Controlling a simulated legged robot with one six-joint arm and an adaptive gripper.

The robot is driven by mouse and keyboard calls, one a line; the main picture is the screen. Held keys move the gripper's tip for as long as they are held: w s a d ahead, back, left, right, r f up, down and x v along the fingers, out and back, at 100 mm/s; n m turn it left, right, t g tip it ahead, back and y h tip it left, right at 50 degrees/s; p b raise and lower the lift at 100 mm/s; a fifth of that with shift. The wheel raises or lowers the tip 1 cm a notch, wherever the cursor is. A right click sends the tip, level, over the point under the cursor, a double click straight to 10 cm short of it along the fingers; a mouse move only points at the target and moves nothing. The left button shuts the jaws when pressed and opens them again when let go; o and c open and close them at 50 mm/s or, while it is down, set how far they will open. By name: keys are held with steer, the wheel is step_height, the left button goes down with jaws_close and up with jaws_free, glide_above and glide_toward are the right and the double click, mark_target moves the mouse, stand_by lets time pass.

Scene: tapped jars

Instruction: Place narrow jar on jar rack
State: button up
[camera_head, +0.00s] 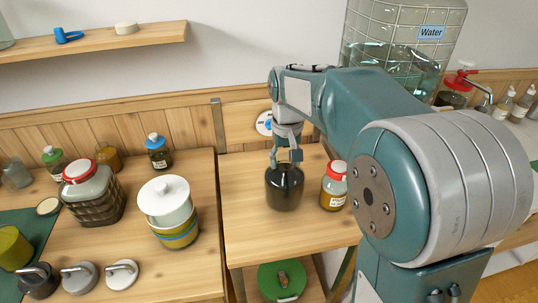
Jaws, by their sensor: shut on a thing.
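My gripper (286,158) reaches down over a dark, nearly black glass jar (285,190) and is shut on its top. The jar is upright over the small wooden stand (262,232) in the middle. I cannot tell whether its base touches the wood. The gripper hides the jar's top. A jar with a red lid and a white label (334,188) stands just to its right, partly hidden by my arm. No label tells me which jar is the narrow one, and I cannot single out the jar rack for certain.
On the left table stand a white lidded pot (165,205), a red-lidded woven jar (92,192), a small blue-capped jar (158,152) and metal-handled lids (122,274). A green lid (282,279) lies on the lower shelf. A large water tank (400,40) stands behind my arm.

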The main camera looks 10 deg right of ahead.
mark_target(303, 170)
steer(key=shift+d+f, duration=0.5)
steer(key=shift+d, duration=0.3)
steer(key=shift+d+f, duration=0.5)
steer(key=shift+d, duration=0.35)
steer(key=shift+d+f, duration=0.5)
steer(key=shift+d, duration=0.3)
steer(key=shift+a+f, duration=0.1)
steer(key=o, duration=1.3)
steer(key=shift+o, duration=0.2)
step_height(303, 170, up, 12)
steer(key=s+a+f+t, duration=0.2)
steer(key=s+f, duration=0.1)
steer(key=s, duration=0.8)
steer(key=s+a+f+t, duration=0.1)
steer(key=s+f+t, duration=0.2)
steer(key=s, duration=0.8)
steer(key=shift+s+a+t, duration=0.15)
steer(key=shift+a+t, duration=0.15)
steer(key=shift+a, duration=0.05)
